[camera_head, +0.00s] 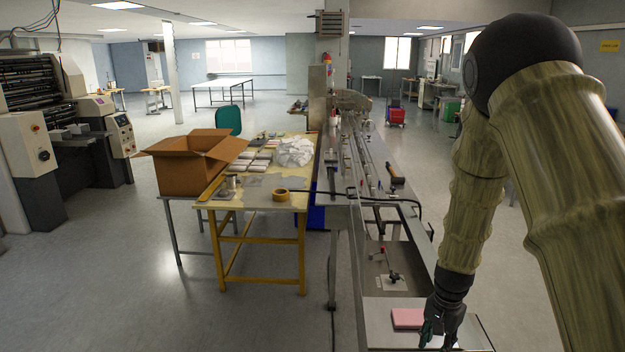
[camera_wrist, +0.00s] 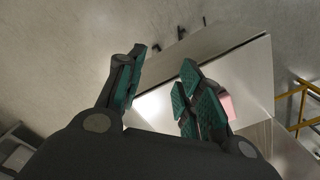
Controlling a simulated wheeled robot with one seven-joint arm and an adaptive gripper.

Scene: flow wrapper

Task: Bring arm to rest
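My arm reaches down the right side of the head view. My gripper (camera_head: 440,335) hangs at the near end of the flow wrapper, just right of a pink block (camera_head: 408,318) that lies on a pale plate there. In the wrist view my gripper (camera_wrist: 160,95) has its teal-padded fingers spread apart with nothing between them. The pink block (camera_wrist: 227,106) shows partly behind the right fingers, apart from them. I cannot tell the exact height of the fingers above the plate.
The flow wrapper (camera_head: 345,205) runs away from me, with a dark-handled tool (camera_head: 395,173) on its right edge. A yellow-legged table (camera_head: 258,207) stands to its left, with a cardboard box (camera_head: 190,165) beside it. Open floor (camera_head: 150,300) lies at the front left.

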